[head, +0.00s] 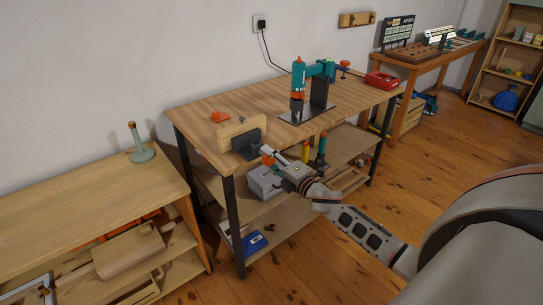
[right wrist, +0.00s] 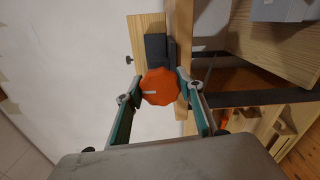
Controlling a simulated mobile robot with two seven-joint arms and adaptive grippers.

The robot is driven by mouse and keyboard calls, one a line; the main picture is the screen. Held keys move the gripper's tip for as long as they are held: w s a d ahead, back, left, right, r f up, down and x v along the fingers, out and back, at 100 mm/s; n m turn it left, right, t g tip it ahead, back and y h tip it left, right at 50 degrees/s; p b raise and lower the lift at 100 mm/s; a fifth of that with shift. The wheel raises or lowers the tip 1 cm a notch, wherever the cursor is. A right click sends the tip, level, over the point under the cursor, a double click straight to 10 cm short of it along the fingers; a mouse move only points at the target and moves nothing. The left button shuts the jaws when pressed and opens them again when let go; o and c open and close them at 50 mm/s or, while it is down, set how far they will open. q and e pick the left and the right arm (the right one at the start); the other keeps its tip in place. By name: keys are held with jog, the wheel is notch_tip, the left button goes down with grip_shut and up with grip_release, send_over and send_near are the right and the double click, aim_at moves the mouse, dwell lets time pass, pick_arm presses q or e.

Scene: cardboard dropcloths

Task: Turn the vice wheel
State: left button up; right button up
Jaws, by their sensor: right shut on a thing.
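The vice (head: 247,144) has a dark body and a pale wooden jaw board, mounted at the near left end of the wooden workbench (head: 205,108). Its orange lobed wheel (right wrist: 160,87) faces the right wrist camera, with a short white mark pointing sideways on its face. In the head view only a small orange part of the wheel shows beside my gripper. My right gripper (right wrist: 157,88) is shut on the wheel, with one finger at each side of its rim. The right arm reaches in from the lower right. My left gripper is not in view.
A teal and orange drill press (head: 298,80) stands on the bench, and a red box (head: 381,80) sits at its far end. The lower shelf holds a grey box (head: 264,183). A lower wooden cabinet (head: 95,205) stands at the left. Open floor lies in front.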

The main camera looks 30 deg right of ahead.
jog(key=m+p, duration=0.2)
jog(key=m, duration=0.3)
jog(key=shift+r+p, duration=0.1)
jog(key=shift+p, duration=0.3)
jog(key=shift+m+p, duration=0.5)
jog(key=shift+m, duration=0.4)
jog(key=o, duration=1.1)
jog(key=s, duration=0.8)
jog(key=s+d, duration=0.1)
jog(key=s, duration=0.3)
jog(key=shift+f, duration=0.2)
